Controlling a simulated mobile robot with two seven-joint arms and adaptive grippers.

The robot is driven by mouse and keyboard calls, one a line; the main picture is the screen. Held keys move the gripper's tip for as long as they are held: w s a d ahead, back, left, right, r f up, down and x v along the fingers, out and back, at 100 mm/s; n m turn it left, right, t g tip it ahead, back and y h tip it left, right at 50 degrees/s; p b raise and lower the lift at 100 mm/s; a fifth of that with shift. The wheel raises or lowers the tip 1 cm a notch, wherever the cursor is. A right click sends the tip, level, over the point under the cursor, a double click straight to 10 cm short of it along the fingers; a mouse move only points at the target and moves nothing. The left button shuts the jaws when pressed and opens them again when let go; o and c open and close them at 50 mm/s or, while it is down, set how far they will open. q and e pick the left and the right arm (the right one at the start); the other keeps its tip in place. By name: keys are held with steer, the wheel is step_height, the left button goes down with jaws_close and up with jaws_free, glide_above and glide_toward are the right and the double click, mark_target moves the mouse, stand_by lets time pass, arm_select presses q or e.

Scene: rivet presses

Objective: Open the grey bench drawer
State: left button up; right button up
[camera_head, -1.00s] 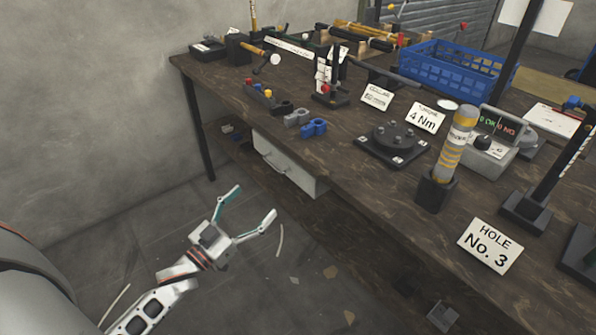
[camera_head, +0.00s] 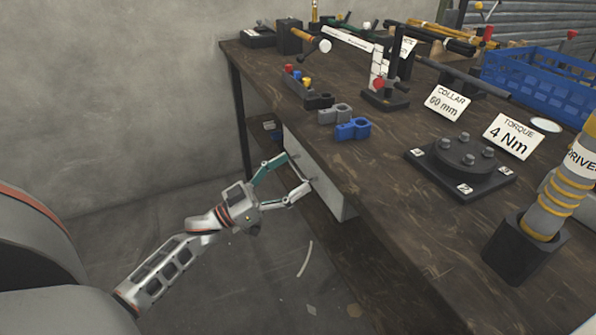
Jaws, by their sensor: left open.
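The grey bench drawer (camera_head: 330,192) hangs under the left part of the dark wooden bench (camera_head: 400,215). My right gripper is not in view.
On the bench top are blue and grey clamps (camera_head: 352,129), a black bolted flange (camera_head: 463,160), a yellow-striped driver in a black holder (camera_head: 524,245), sign cards and a blue crate (camera_head: 535,82). A bench leg (camera_head: 240,115) stands left of the drawer. The floor in front is mostly clear.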

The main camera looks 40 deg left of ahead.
arm_select(q)
steer(key=shift+x, duration=0.9)
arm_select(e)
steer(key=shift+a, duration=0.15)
arm_select(q)
steer(key=c, duration=1.3)
steer(key=s+a, duration=0.3)
steer(key=s, duration=0.4)
steer(key=s+a+p, duration=0.1)
steer(key=s+a, duration=0.2)
steer(key=s, duration=0.5)
steer(key=s+a+p, duration=0.1)
steer(key=s+a, duration=0.2)
steer(key=s, duration=0.5)
steer(key=shift+a+f, duration=0.1)
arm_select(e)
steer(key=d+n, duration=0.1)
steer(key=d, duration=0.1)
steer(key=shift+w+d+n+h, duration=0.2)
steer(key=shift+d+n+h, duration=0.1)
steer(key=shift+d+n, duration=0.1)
